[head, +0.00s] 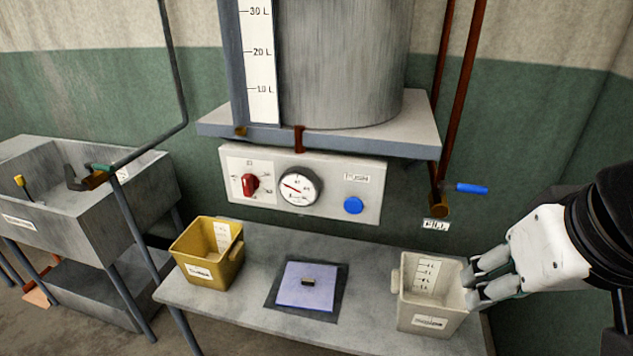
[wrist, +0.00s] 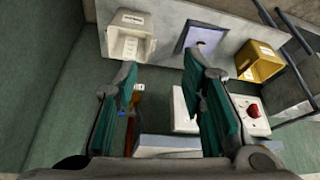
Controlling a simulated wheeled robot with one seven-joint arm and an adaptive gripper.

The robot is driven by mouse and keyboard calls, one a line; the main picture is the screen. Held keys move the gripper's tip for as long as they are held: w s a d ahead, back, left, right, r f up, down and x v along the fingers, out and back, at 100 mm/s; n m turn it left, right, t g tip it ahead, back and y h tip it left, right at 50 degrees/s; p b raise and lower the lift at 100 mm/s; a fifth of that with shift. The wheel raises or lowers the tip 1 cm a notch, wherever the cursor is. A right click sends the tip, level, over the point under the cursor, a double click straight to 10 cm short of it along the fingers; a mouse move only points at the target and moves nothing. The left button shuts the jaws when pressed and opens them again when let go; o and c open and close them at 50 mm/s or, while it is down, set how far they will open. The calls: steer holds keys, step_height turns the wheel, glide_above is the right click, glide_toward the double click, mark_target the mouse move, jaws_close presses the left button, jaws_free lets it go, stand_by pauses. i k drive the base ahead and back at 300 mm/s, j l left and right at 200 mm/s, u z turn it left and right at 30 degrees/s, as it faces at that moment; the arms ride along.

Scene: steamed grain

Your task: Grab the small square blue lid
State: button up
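The small square blue lid (head: 306,286) is pale lilac-blue with a small dark handle on top. It lies flat on a dark square patch in the middle of the grey table. It also shows in the wrist view (wrist: 197,47), near the top. My gripper (head: 476,281) is at the right in the head view, beside the white container and well to the right of the lid. In the wrist view its two teal-padded fingers (wrist: 160,85) stand wide apart with nothing between them.
A white container (head: 428,300) stands on the table (head: 250,305) between my gripper and the lid. A yellow container (head: 208,262) stands left of the lid. A control panel (head: 325,190) and a raised tank (head: 340,60) are behind. A sink (head: 120,205) is at far left.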

mark_target(303, 286)
steer(key=i+j+u, duration=0.15)
steer(key=j+u, duration=0.2)
steer(key=i+j+u, duration=0.15)
steer(key=j+u, duration=0.2)
